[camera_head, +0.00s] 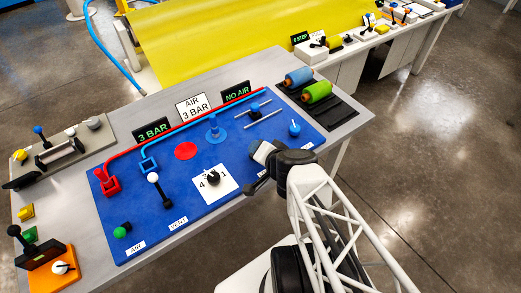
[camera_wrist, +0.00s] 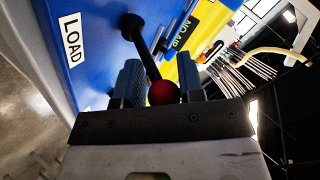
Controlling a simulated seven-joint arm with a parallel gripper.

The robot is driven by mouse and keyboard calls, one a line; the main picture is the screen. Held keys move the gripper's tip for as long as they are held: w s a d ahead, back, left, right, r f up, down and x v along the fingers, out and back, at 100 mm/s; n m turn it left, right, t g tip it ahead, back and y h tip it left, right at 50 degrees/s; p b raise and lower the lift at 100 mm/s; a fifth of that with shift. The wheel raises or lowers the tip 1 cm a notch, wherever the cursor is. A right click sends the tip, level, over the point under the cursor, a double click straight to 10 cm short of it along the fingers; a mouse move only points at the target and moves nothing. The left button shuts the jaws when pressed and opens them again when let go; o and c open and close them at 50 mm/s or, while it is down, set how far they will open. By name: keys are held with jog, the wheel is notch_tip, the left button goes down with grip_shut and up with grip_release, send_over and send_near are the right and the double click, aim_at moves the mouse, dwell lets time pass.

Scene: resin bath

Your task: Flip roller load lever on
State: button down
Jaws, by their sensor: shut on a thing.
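The roller load lever (camera_wrist: 147,55) shows in the wrist view as a black stick on a round black base, ending in a red ball knob (camera_wrist: 163,93). It stands beside a white LOAD label (camera_wrist: 71,40) on the blue panel. My gripper (camera_wrist: 158,70) has one finger on each side of the red knob and is shut on it. In the head view my gripper (camera_head: 262,158) is at the right front of the blue panel (camera_head: 150,225). There it hides the lever and most of its label.
A numbered dial (camera_head: 213,178) and a white-knobbed lever (camera_head: 160,190) stand left of my gripper. A blue knob (camera_head: 294,129) stands to its right. Blue and green rollers (camera_head: 316,92) lie at the back right. NO AIR (camera_head: 237,92) and 3 BAR signs (camera_head: 153,131) stand behind.

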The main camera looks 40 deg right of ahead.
jog(key=shift+r, duration=0.1)
jog(key=c, duration=0.9)
grip_release()
jog(key=shift+o, duration=0.2)
jog(key=shift+s, duration=0.1)
jog(key=v, duration=0.7)
jog(key=shift+s+r, duration=0.15)
jog(key=shift+a+r, duration=0.1)
jog(key=w+a+r+n+g, duration=0.1)
jog(key=a+r+n+g, duration=0.3)
jog(key=r, duration=0.5)
jog(key=w+a+r+n+g, duration=0.1)
jog(key=a+r+n+g, duration=0.4)
jog(key=r, duration=0.4)
jog(key=shift+w+a+r+n+y, duration=0.35)
jog(key=shift+a+n, duration=0.2)
jog(key=shift+n, duration=0.75)
